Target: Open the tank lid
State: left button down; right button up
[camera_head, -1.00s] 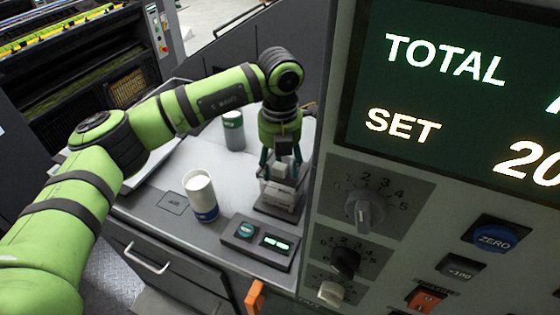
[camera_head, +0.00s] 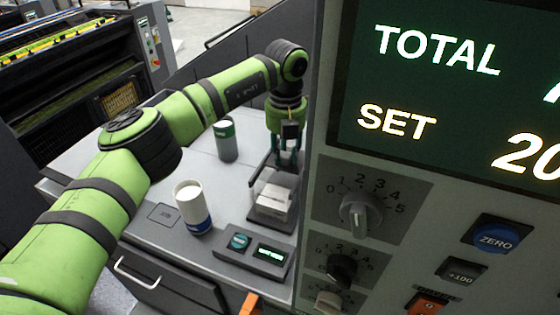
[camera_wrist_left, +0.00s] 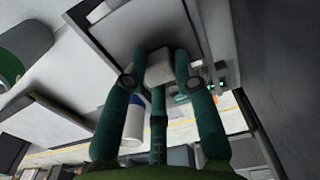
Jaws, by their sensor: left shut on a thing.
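The tank is a small pale box in a dark frame at the back right of the worktop; its pale front (camera_head: 273,202) shows in the head view. My left gripper (camera_head: 287,161) is just above it, pointing down. In the left wrist view my left gripper (camera_wrist_left: 160,66) is shut on a pale grey block-shaped knob (camera_wrist_left: 159,70), with a grey panel (camera_wrist_left: 120,35) around it. A dark edge (camera_head: 260,170) stands up beside the box in the head view. How far the lid is raised I cannot tell. My right gripper is out of view.
A small control box (camera_head: 253,248) lies in front. A large display panel (camera_head: 400,200) closes off the right side.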

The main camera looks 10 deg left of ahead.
aim_at(285, 152)
pick_arm(q)
jog(key=shift+w, duration=0.5)
jog(key=c, duration=0.9)
grip_release()
notch_tip(285, 152, up, 12)
